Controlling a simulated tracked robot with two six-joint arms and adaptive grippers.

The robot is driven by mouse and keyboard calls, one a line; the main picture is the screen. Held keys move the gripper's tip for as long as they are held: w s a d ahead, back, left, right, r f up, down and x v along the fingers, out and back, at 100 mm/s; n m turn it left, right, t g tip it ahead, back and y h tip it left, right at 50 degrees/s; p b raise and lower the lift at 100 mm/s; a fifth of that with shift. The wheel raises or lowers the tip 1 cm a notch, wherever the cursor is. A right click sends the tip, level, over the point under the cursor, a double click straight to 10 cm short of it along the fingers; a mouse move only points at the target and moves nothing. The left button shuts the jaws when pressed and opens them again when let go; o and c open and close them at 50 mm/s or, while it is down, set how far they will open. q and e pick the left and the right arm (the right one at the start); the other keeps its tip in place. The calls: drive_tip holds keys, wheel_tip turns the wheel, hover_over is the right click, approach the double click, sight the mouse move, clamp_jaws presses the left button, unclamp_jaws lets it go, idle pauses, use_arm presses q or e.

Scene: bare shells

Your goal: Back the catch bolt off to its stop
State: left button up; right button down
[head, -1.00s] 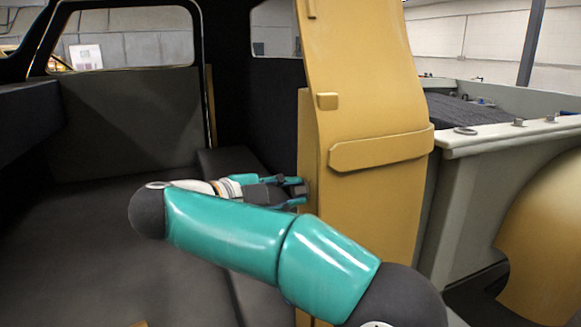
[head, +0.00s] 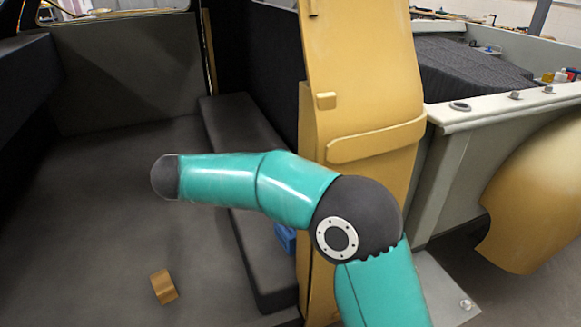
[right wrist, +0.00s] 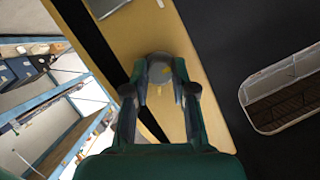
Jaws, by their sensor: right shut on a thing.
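The tall yellow door post (head: 365,80) stands right of centre in the head view. My right arm crosses in front of it, and my right gripper is not visible there. In the right wrist view my right gripper (right wrist: 161,88) is against the yellow panel (right wrist: 165,30), its fingers shut on a small part, taken to be the catch bolt. The fingers and the dim view hide most of it, so its travel and stop cannot be read. My left gripper is in neither view.
A yellow-brown block (head: 164,287) lies on the dark cab floor. A low dark ledge (head: 237,135) runs along the floor beside the post. A blue item (head: 286,238) shows partly behind my arm. A pale side wall (head: 500,110) stands at right.

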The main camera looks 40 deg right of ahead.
drive_tip(key=shift+f, duration=0.25)
drive_tip(key=c, duration=1.1)
unclamp_jaws()
drive_tip(key=shift+o, duration=0.7)
drive_tip(key=shift+w, duration=0.1)
drive_tip(key=shift+r, duration=0.1)
